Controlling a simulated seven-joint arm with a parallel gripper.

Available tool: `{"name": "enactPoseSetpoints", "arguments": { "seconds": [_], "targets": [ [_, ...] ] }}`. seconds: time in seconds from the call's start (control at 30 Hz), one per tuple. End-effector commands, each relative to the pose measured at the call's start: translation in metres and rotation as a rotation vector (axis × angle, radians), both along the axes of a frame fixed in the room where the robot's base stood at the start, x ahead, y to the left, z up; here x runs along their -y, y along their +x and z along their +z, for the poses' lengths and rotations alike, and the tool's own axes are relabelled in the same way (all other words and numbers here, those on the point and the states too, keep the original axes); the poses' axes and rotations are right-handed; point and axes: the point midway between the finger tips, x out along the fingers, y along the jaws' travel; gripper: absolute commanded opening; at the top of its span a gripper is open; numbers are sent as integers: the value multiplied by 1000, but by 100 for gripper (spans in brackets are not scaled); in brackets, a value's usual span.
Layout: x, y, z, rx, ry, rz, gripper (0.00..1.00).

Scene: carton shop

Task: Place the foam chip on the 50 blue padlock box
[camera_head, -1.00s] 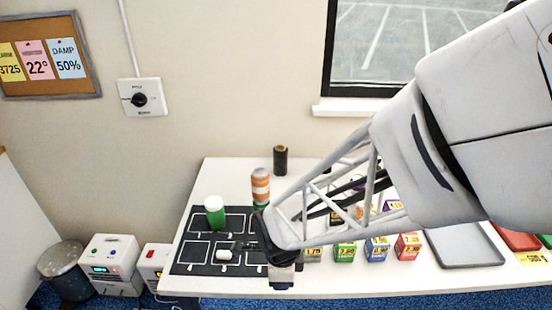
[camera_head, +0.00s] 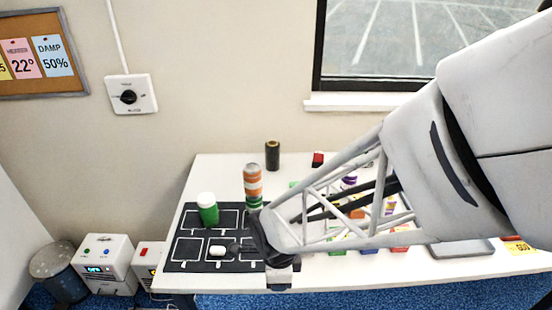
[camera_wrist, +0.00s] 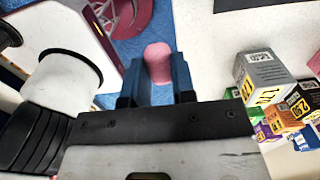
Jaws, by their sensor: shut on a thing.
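In the wrist view my gripper (camera_wrist: 158,84) is shut on a pink foam chip (camera_wrist: 158,60), which shows between its two dark blue fingers. Blue floor lies behind the chip in that view. In the head view the chip cannot be made out, and my arm's end is over the table's front edge beside the dark mat. A small blue box (camera_wrist: 306,139) stands among the small cartons at the right of the wrist view. I cannot read a 50 or make out a padlock on it. In the head view my arm hides most of the cartons.
The dark mat (camera_head: 181,264) with white outlines holds a green bottle (camera_head: 208,210) and a small white piece (camera_head: 217,250). An orange-striped cylinder (camera_head: 253,182) and a dark cylinder (camera_head: 272,155) stand behind. A grey tray (camera_head: 461,249) lies right of the cartons.

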Motion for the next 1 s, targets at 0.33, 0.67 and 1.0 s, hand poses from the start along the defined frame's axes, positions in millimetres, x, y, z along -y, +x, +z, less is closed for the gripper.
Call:
{"name": "enactPoseSetpoints", "arguments": {
  "seconds": [0.33, 0.67, 1.0],
  "targets": [
    [0, 1, 27, 3, 2, 0, 3],
    [0, 1, 96, 4, 2, 0, 3],
    [3, 8, 142, -1, -1, -15, 3]
  ]
}}
